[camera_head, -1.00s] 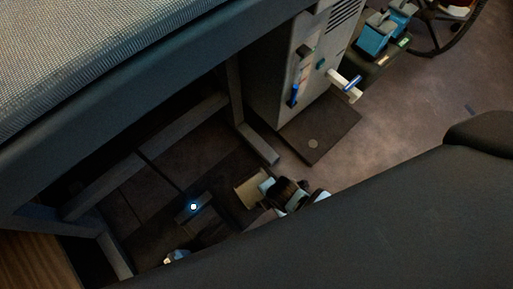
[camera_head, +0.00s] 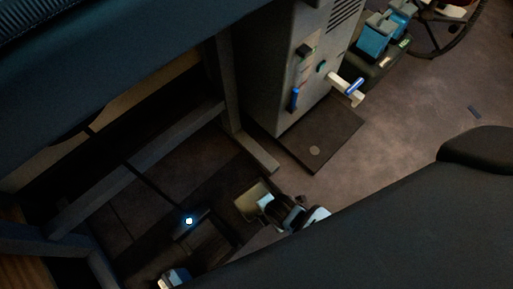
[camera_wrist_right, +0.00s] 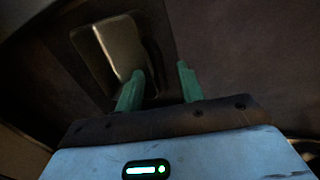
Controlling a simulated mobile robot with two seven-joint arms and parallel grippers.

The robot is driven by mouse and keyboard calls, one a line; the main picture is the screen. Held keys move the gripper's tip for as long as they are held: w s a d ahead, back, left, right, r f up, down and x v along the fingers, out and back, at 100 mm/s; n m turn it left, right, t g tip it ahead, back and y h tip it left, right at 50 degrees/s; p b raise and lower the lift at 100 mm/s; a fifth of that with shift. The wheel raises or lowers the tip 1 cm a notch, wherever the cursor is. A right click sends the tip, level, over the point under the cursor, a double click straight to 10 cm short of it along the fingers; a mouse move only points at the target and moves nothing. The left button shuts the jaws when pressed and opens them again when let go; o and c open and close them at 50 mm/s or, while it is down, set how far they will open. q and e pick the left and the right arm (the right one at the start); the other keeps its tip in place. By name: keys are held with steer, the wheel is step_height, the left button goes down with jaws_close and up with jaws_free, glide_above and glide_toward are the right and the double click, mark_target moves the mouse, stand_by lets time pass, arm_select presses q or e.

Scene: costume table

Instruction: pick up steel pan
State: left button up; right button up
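The steel pan (camera_wrist_right: 121,44) is a shallow rectangular metal pan with rounded corners. It lies at the upper left in the right wrist view. In the head view the pan (camera_head: 251,197) shows as a small tan shape low on the dark floor, partly hidden by my right gripper. My right gripper (camera_wrist_right: 159,85) is open, with two green fingers apart. One finger overlaps the pan's right edge in the picture and the other is right of it. I cannot tell whether they touch. The right gripper (camera_head: 277,209) is right beside the pan in the head view.
A table frame (camera_head: 232,95) with dark beams stands left and above. A grey cabinet (camera_head: 296,65) with coloured handles stands on a dark base (camera_head: 322,142). Blue items (camera_head: 376,40) and a wheel (camera_head: 467,40) are at upper right.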

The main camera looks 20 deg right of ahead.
steer(key=shift+c, duration=0.5)
steer(key=c, duration=0.7)
arm_select(q)
steer(key=shift+s, duration=0.55)
arm_select(e)
jaws_close()
arm_select(q)
steer(key=shift+w+r, duration=0.1)
arm_select(e)
steer(key=shift+r, duration=0.1)
